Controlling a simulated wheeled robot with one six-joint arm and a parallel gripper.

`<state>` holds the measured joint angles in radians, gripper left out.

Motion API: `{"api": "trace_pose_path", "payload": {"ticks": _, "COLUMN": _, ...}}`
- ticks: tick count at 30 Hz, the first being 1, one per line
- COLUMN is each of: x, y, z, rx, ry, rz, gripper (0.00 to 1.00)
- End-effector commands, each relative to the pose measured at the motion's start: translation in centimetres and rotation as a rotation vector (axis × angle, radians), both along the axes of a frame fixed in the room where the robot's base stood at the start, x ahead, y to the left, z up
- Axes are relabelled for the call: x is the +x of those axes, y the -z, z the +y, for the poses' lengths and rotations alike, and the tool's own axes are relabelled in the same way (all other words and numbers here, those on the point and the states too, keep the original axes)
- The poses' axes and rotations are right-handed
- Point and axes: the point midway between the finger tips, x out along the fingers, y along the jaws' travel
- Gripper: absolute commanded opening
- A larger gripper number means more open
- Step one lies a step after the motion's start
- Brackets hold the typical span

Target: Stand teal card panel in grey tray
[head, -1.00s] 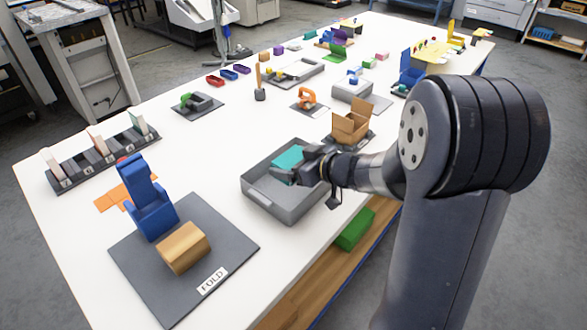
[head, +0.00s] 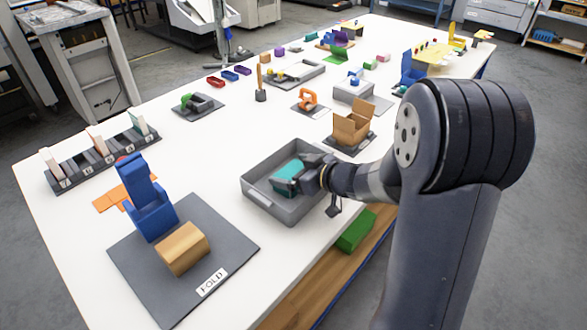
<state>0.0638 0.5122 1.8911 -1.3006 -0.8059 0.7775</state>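The teal card panel (head: 287,178) is inside the grey tray (head: 268,205), an open box near the table's front edge. The panel is tilted, with its broad face towards the camera. My gripper (head: 305,172) reaches into the tray from the right, with its fingers at the panel's right edge. It appears shut on the panel. The fingers hide that edge, and I cannot tell whether the panel's lower edge touches the tray floor.
An open cardboard box (head: 351,128) stands just behind the tray. A dark FOLD mat (head: 225,245) with a blue stand (head: 150,212) and a tan block (head: 183,248) lies to the left. A dark slotted rack (head: 103,155) is farther left.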

Motion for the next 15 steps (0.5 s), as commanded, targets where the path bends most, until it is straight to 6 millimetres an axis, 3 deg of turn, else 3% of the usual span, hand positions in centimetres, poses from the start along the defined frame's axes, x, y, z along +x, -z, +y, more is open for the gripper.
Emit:
{"api": "trace_pose_path", "payload": {"ticks": 9, "x": 0.0, "y": -0.2, "z": 0.0, "rx": 0.000, "ry": 0.000, "rz": 0.000, "gripper": 1.00}}
{"api": "trace_pose_path", "payload": {"ticks": 15, "x": -0.6, "y": -1.8, "z": -0.7, "rx": 0.000, "ry": 0.004, "rz": -0.002, "gripper": 1.00}}
